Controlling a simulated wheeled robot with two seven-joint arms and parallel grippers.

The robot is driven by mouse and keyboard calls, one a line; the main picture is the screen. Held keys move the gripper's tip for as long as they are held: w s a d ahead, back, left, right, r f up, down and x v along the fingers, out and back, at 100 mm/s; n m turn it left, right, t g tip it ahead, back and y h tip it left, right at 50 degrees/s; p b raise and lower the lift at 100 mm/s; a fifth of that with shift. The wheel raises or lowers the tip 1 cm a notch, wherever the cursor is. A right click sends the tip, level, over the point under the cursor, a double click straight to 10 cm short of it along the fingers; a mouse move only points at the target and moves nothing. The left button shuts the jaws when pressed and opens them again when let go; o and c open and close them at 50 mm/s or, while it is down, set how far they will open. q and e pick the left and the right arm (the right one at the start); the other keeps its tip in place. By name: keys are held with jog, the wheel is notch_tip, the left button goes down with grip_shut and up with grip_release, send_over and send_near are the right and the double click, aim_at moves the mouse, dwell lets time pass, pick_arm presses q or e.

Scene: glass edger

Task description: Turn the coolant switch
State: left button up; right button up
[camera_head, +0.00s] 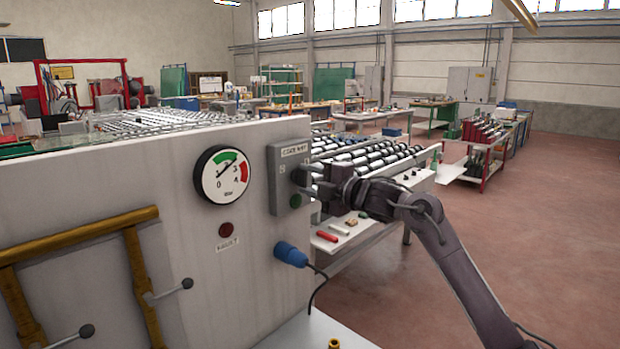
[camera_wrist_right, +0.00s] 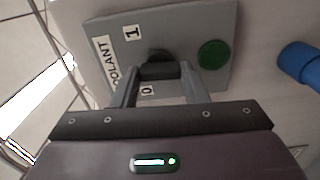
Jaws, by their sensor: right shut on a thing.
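The coolant switch (camera_wrist_right: 159,58) is a black rotary knob on a grey plate (camera_wrist_right: 105,38) with a COOLANT label and the marks 0 and 1. In the head view the plate (camera_head: 281,160) sits on the light machine panel, right of the round gauge. My right gripper (camera_head: 312,178) reaches the plate from the right and covers most of the knob. In the right wrist view its two fingers (camera_wrist_right: 160,76) are shut on the knob, one on each side. A green round button (camera_wrist_right: 212,54) is beside the knob. My left gripper is not in view.
A pressure gauge (camera_head: 221,174), a dark red fault lamp (camera_head: 226,230) and a blue plug (camera_head: 290,254) with a black cable are on the panel near the plate. A roller conveyor (camera_head: 385,160) stands behind my right arm. Open floor (camera_head: 560,230) lies to the right.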

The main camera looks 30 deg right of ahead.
jog(key=m+p, duration=0.1)
jog(key=m, duration=0.2)
jog(key=shift+m, duration=0.4)
jog(key=shift+f+m+p, duration=0.1)
jog(key=shift+m+p, duration=0.6)
jog(key=shift+m, duration=1)
jog(key=o, duration=1)
jog(key=shift+s+d, duration=0.15)
jog(key=shift+s, duration=0.15)
jog(key=b+v, duration=0.3)
jog(key=v, duration=0.4)
jog(key=shift+s+b, duration=0.1)
jog(key=shift+b, duration=0.3)
